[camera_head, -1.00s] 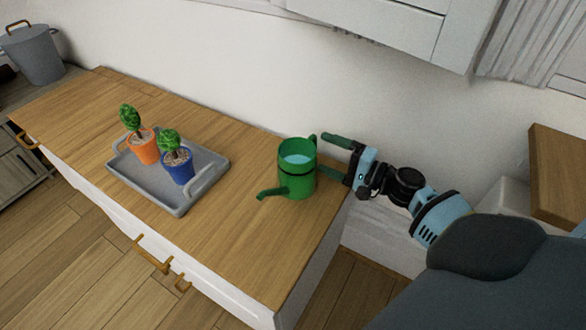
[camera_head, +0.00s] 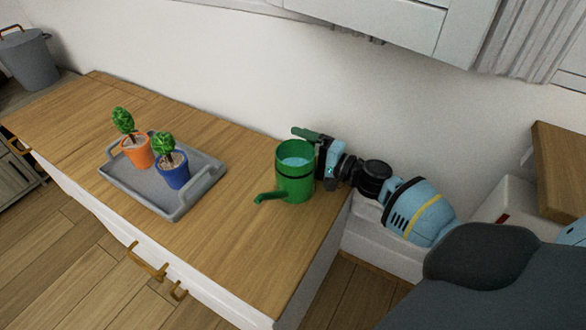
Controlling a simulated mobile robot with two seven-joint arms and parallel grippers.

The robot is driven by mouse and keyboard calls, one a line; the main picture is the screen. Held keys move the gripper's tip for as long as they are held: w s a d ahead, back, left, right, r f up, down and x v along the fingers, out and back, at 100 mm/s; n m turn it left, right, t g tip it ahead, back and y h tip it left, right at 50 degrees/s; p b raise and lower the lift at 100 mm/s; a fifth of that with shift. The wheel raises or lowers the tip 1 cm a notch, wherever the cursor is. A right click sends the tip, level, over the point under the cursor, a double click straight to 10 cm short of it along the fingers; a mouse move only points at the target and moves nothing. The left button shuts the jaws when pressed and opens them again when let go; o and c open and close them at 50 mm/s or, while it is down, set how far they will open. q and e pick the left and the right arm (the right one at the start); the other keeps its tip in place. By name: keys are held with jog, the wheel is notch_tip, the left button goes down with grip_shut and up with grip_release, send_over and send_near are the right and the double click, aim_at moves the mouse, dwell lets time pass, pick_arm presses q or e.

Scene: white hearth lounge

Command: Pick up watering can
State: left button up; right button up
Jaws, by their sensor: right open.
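A green watering can (camera_head: 295,178) stands upright near the right end of the wooden counter (camera_head: 225,245). Its spout points to the lower left, and a light blue surface shows inside its open top. My right gripper (camera_head: 312,150) reaches in from the right, right up against the can's right side. My left gripper is not in view.
A grey tray (camera_head: 203,187) left of the can holds an orange pot (camera_head: 138,152) and a blue pot (camera_head: 173,172) with small plants. The white wall runs close behind the counter. A grey bin (camera_head: 30,60) stands at the far left. The front counter is clear.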

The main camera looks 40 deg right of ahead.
jog(key=c, duration=1.1)
jog(key=shift+r, duration=0.1)
jog(key=shift+c, duration=0.7)
jog(key=shift+r, duration=0.1)
jog(key=shift+r, duration=0.25)
pick_arm(q)
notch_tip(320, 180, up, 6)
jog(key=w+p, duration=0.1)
jog(key=p, duration=0.4)
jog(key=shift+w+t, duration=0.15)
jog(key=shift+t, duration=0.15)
pick_arm(e)
jog(key=a+r, duration=0.4)
jog(key=a, duration=1.2)
jog(key=shift+s+r, duration=0.15)
jog(key=shift+s, duration=0.25)
